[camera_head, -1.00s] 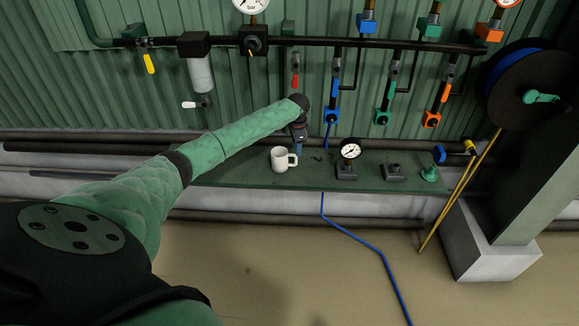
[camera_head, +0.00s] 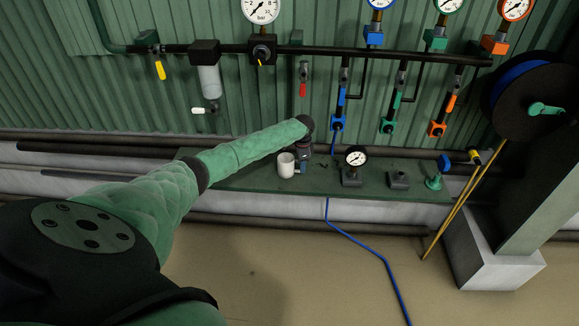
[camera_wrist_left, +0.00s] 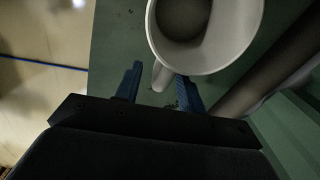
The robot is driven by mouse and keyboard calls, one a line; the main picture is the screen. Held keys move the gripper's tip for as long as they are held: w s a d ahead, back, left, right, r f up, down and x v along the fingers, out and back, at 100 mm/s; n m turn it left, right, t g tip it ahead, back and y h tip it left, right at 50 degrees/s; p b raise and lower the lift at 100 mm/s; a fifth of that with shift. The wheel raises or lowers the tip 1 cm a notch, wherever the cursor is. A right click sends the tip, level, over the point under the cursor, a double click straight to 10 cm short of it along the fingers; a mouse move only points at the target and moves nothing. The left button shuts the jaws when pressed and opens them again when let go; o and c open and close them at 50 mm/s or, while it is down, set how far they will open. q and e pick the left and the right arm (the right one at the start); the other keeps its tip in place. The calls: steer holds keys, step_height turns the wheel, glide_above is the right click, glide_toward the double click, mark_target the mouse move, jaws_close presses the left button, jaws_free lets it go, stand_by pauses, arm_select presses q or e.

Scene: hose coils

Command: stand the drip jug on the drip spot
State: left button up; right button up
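The drip jug, a white mug-like jug (camera_head: 286,165), stands upright on the green shelf (camera_head: 240,178). In the left wrist view the jug (camera_wrist_left: 208,60) is seen from above, its open rim at the top. My left gripper (camera_head: 301,167) is low at the jug's right side. In the left wrist view the blue fingers of the gripper (camera_wrist_left: 160,86) are apart, with the jug's handle (camera_wrist_left: 160,75) between their tips; a gap shows beside the handle. I cannot make out a marked drip spot; small dark specks (camera_head: 325,163) lie on the shelf right of the gripper. My right gripper is out of view.
A gauge on a block (camera_head: 354,166), a dark fitting (camera_head: 398,179) and a green fitting (camera_head: 434,181) stand on the shelf to the right. A red-handled valve (camera_head: 303,84) hangs above the gripper. A blue hose (camera_head: 350,238) runs down to the floor.

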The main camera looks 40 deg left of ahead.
arm_select(q)
steer(key=shift+f, duration=1.05)
jaws_close()
steer(key=shift+r, duration=0.1)
